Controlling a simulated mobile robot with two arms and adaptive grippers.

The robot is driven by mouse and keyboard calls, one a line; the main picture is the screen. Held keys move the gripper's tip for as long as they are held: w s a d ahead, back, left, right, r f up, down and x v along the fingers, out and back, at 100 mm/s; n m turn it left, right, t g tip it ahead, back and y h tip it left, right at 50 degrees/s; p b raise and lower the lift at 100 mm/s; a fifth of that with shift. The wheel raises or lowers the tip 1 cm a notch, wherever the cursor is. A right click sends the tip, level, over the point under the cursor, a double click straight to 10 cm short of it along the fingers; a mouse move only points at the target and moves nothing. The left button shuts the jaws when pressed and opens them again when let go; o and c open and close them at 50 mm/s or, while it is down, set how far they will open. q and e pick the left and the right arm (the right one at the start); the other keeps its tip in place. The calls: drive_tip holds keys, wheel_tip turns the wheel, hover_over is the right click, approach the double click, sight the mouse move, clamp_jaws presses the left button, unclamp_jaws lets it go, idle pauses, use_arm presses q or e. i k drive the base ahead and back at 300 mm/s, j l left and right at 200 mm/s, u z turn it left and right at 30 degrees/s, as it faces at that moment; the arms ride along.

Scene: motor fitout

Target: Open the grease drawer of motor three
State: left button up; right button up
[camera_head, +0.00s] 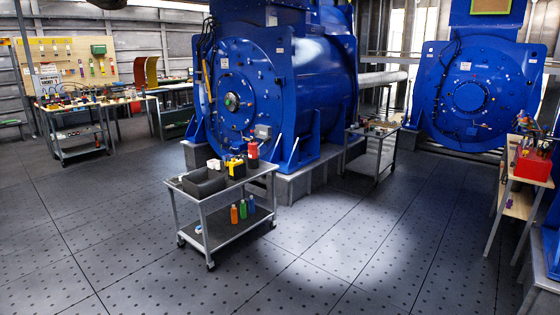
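A large blue motor (234,90) stands in the middle on a grey plinth, with a round end face, a green-rimmed hub and a small grey box (263,131) low on its right side. A second blue motor (468,97) stands at the back right. I cannot read a number on either, so I cannot tell which is motor three. I cannot make out a grease drawer for certain. Neither of my grippers is in view.
A wheeled cart (222,208) with a black bin, a yellow item and bottles stands before the middle motor. Another cart (376,135) stands between the motors. Benches stand left (76,108) and right (519,200). The front floor (330,275) is clear.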

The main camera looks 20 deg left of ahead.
sight(234, 147)
drive_tip(key=i+j+u, duration=0.25)
drive_tip(key=j+u, duration=0.25)
drive_tip(key=i+j+u, duration=0.7)
drive_tip(key=u, duration=0.25)
drive_tip(key=i+j+u, duration=0.35)
drive_tip(key=i, duration=0.55)
drive_tip(key=i+u, duration=0.4)
drive_tip(key=i, duration=0.5)
drive_tip(key=i+z, duration=0.15)
drive_tip(key=i, duration=0.35)
drive_tip(key=i+z, duration=0.15)
drive_tip(key=i, duration=0.3)
drive_tip(key=i+j+z, duration=0.15)
drive_tip(key=i, duration=0.35)
drive_tip(key=i+j+z, duration=0.15)
drive_tip(key=i, duration=0.35)
drive_tip(key=i+l+z, duration=0.15)
drive_tip(key=i+z, duration=0.25)
drive_tip(key=i, duration=0.75)
drive_tip(key=i+j+z, duration=0.2)
drive_tip(key=i+z, duration=0.2)
drive_tip(key=i, duration=0.75)
